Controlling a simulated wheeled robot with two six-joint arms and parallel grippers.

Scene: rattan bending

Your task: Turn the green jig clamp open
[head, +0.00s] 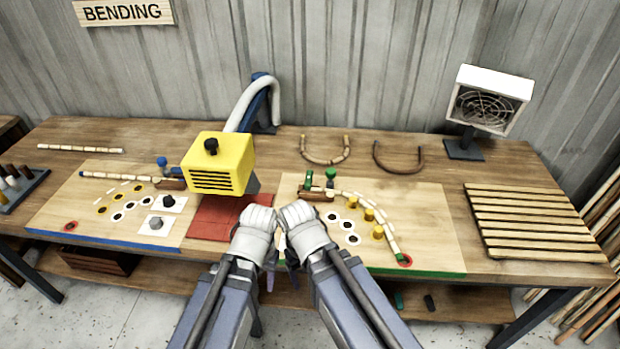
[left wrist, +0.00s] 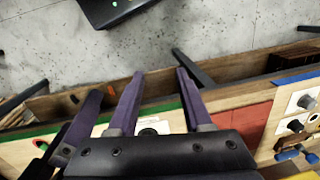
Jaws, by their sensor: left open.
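The green jig clamp (head: 308,181) stands at the back left of the green-edged bending board (head: 438,225), by a small wooden block and a green knob (head: 330,174). A pale segmented rattan strip (head: 362,205) curves from the block past yellow pegs to a red ring (head: 404,261). My left gripper (head: 269,280) hangs at the table's front edge, well short of the clamp. Its open, empty fingers show in the left wrist view (left wrist: 157,88). My right gripper is beside it; its fingers are mostly hidden. The clamp is not visible in the left wrist view.
A blue-edged board (head: 60,215) with a blue clamp lies at left. A yellow heater box (head: 217,163) stands over a red mat (head: 215,215) between the boards. Bent rattan pieces (head: 398,160) lie behind. A slatted rack (head: 535,222) and fan heater (head: 490,100) are at right.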

